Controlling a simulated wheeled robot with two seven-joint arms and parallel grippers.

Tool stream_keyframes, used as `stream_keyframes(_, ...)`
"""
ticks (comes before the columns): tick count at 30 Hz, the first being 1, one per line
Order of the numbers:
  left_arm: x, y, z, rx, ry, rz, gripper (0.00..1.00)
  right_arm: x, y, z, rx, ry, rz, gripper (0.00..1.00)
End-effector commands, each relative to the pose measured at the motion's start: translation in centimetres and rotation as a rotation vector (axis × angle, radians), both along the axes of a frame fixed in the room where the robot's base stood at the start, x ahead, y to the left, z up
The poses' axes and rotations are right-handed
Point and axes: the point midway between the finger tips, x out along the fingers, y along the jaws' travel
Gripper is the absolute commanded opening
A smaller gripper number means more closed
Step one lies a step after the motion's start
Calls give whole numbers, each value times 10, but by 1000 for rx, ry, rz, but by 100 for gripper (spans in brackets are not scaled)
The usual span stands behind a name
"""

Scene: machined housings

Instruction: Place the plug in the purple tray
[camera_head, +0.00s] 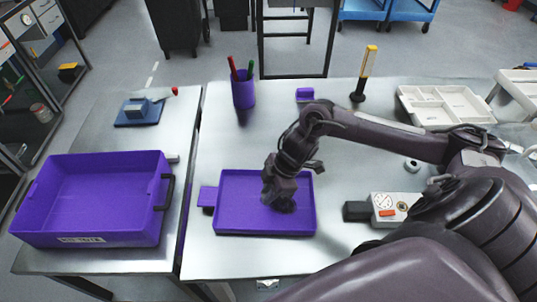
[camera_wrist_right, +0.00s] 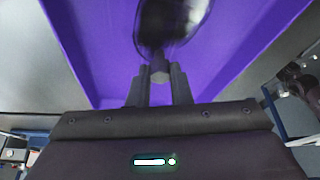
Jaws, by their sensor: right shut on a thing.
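The shallow purple tray (camera_head: 235,205) lies on the middle table; its floor also fills much of the right wrist view (camera_wrist_right: 105,65). My right gripper (camera_head: 280,194) is over the right half of the tray, pointing down. In the right wrist view its fingers (camera_wrist_right: 159,80) are shut on the small stem of the plug (camera_wrist_right: 172,28), a dark, rounded, shiny piece. The plug shows as a dark shape below the fingers in the head view (camera_head: 286,206). I cannot tell whether it touches the tray floor. My left gripper is out of view.
A deep purple bin (camera_head: 90,243) stands on the left table. A purple cup with pens (camera_head: 243,93) and a yellow-topped upright tool (camera_head: 367,66) stand behind the tray. A grey box with a red button (camera_head: 391,209) lies to the right. White compartment trays (camera_head: 437,106) are at the back right.

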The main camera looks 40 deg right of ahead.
Motion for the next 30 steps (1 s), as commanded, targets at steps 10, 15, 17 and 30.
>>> stream_keyframes(10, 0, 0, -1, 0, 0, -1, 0, 0, 0, -2, 0, 0, 0, 23)
stream_keyframes(15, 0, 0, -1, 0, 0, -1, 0, 0, 0, -2, 0, 0, 0, 40)
stream_keyframes(17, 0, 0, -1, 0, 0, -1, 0, 0, 0, -2, 0, 0, 0, 40)
stream_keyframes(30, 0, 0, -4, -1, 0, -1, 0, -4, -12, 28, -5, -3, 1, 40)
